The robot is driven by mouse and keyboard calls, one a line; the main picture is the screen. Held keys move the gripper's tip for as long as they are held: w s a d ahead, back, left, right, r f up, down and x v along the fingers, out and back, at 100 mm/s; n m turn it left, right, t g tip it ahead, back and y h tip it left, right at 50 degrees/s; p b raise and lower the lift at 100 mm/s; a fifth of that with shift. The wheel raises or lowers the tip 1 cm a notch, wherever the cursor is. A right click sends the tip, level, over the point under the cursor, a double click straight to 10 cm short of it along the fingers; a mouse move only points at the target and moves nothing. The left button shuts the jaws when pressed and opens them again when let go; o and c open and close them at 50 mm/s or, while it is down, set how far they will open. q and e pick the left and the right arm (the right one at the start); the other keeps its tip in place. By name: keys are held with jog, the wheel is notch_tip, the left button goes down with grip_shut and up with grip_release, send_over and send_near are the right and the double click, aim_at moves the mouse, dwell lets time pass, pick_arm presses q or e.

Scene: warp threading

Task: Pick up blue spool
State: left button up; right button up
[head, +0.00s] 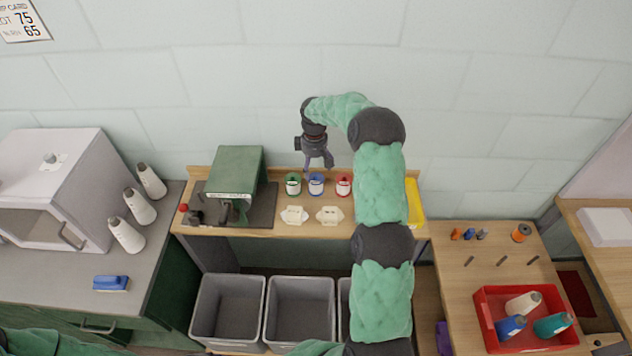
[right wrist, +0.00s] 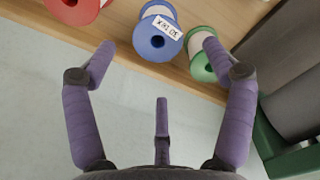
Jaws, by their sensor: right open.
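The blue spool (head: 316,190) stands on the wooden bench between a green spool (head: 293,189) and a red spool (head: 344,189). In the right wrist view the blue spool (right wrist: 157,48) shows a white label and lies just beyond the fingertips, between them in the picture. Its neighbours there are the red spool (right wrist: 78,10) at left and the green spool (right wrist: 201,68) at right. My right gripper (head: 318,165) hangs above and slightly behind the blue spool, open and empty. In the wrist view its purple fingers (right wrist: 158,52) are spread apart. My left gripper is out of view.
A green machine (head: 236,173) stands on the bench left of the spools. Two cream holders (head: 294,215) sit in front of them. A yellow item (head: 414,203) is at the bench's right end. Grey bins (head: 228,310) stand below. A red tray (head: 489,318) holds bottle-shaped cones at right.

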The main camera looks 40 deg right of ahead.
aim_at(316, 184)
jog(key=f, duration=1)
jog(key=shift+s+d, duration=0.1)
jog(key=shift+s, duration=0.1)
jog(key=shift+r, duration=0.1)
jog(key=shift+c, duration=0.3)
jog(key=c, duration=1.2)
